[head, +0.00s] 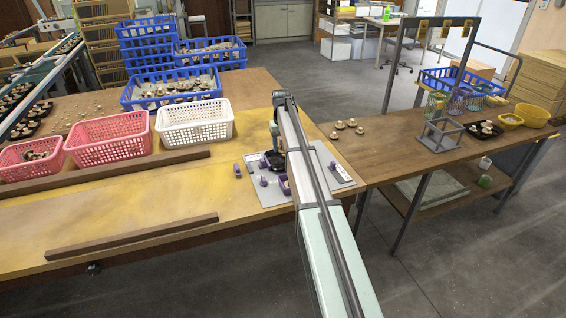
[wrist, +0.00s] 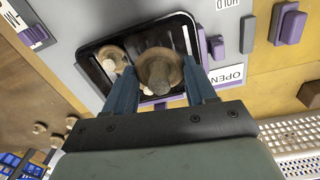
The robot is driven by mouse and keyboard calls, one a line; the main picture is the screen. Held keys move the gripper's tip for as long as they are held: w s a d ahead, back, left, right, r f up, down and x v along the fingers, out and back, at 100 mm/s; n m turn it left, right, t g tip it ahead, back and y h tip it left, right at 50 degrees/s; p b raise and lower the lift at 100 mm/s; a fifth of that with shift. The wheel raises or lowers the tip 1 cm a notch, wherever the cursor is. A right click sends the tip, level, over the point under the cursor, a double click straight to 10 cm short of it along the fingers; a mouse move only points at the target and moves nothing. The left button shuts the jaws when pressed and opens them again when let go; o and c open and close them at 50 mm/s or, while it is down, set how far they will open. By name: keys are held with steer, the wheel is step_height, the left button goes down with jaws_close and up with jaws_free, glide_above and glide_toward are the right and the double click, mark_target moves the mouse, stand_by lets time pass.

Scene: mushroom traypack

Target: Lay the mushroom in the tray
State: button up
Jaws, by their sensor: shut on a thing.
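My gripper (wrist: 160,78) shows in the wrist view with its two blue fingers on either side of a brown mushroom (wrist: 158,66), shut on it. The mushroom is over the black tray (wrist: 178,22), in front of its middle and right part. Whether it touches the tray floor I cannot tell. A second, paler brown mushroom (wrist: 111,60) lies in the left part of the tray. In the head view my arm hides most of the tray area, and the held mushroom cannot be made out.
A grey board (head: 262,197) with purple blocks (head: 263,181) lies around the tray on the wooden table. A white basket (head: 196,135) and pink baskets (head: 108,150) stand to the left. Loose mushrooms (head: 340,124) lie on the table to the right, beyond my arm.

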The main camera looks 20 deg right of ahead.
mark_target(283, 166)
steer(key=shift+f, duration=3.8)
steer(key=o, duration=0.7)
steer(key=shift+f, duration=0.1)
steer(key=shift+o, duration=0.2)
steer(key=shift+a, duration=0.1)
step_height(283, 166, up, 12)
steer(key=shift+r, duration=0.15)
